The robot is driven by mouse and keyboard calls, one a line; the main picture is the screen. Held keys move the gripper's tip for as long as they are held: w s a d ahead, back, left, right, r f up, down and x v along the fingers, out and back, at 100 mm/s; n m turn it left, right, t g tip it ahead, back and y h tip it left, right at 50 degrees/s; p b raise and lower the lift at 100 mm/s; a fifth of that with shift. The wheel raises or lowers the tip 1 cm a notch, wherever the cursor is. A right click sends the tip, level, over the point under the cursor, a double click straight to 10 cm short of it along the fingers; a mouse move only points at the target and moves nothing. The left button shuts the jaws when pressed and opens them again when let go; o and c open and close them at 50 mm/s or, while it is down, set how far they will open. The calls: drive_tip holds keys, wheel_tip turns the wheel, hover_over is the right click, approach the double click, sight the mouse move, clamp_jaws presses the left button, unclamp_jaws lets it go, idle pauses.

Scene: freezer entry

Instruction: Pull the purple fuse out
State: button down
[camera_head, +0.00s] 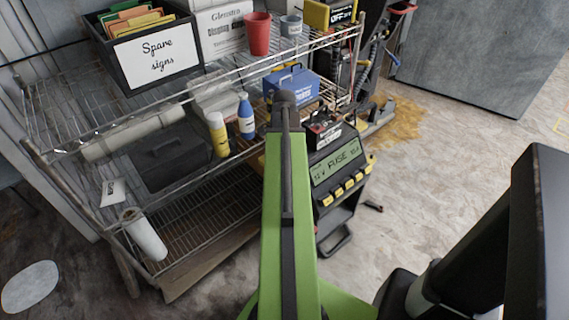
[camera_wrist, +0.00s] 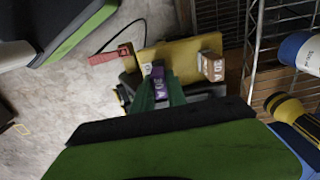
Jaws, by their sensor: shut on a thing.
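The purple fuse (camera_wrist: 158,82) shows in the wrist view, small and near the middle, in front of a yellow panel (camera_wrist: 185,55). My gripper (camera_wrist: 158,92) has its green fingers around the fuse and is shut on it. The fuse's lower part is hidden by the fingers, so I cannot tell how deep it sits. In the head view my green arm reaches forward, and the fuse and fingertips cannot be made out there.
A tan block (camera_wrist: 212,66) marked 10 A and a red clamp (camera_wrist: 108,56) flank the fuse. A dark unit (camera_head: 342,180) labelled FUSE stands beside the wire shelf (camera_head: 200,215). Bottles stand on the shelf. Floor at the right is open.

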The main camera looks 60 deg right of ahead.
drive_tip(key=shift+r, duration=0.15)
drive_tip(key=shift+r+p, duration=2.75)
drive_tip(key=shift+p, duration=0.1)
